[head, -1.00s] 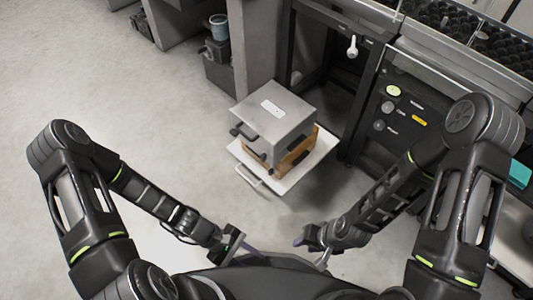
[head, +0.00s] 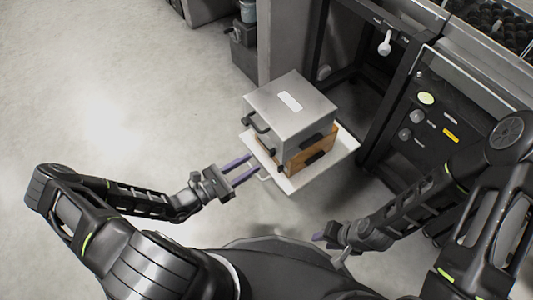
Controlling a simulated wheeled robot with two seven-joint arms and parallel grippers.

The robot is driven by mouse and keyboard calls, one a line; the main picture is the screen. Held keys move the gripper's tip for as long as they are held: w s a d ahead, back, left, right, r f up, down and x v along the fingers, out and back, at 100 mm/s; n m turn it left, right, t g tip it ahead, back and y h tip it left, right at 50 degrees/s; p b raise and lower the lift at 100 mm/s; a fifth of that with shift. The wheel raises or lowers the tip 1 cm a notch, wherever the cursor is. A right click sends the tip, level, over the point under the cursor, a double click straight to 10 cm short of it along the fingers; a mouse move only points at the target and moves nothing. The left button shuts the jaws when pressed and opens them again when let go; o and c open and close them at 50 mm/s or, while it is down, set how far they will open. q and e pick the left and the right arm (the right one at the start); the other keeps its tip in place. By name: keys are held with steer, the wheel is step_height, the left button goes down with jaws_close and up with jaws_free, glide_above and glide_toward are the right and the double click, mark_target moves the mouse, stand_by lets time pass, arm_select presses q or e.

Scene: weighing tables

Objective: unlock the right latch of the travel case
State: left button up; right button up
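The travel case (head: 290,108) has a grey metal top with a white label and a brown lower part (head: 308,152). It sits on a white tray (head: 340,150). A black handle (head: 256,122) sticks out of its left side. A small dark fitting (head: 268,149) shows below the handle, and another dark piece (head: 315,158) shows on the brown side; I cannot tell whether these are latches, or their state. My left gripper (head: 251,167) is open and empty, its two purple fingers pointing at the tray's left edge. My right gripper (head: 319,240) is low near my body, its fingers mostly hidden.
A dark frame and a panel with round knobs (head: 417,116) stand right of the case. A white hanging handle (head: 385,42) is above. A grey cabinet (head: 286,40) stands behind. The floor (head: 110,110) on the left is clear.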

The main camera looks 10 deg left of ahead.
mark_target(270, 152)
arm_select(q)
steer(key=b+x, duration=0.1)
steer(key=x, duration=0.5)
steer(key=shift+f+b, duration=0.1)
steer(key=shift+b, duration=0.25)
steer(key=shift+w+d, duration=0.35)
steer(key=shift+w, duration=0.05)
jaws_close()
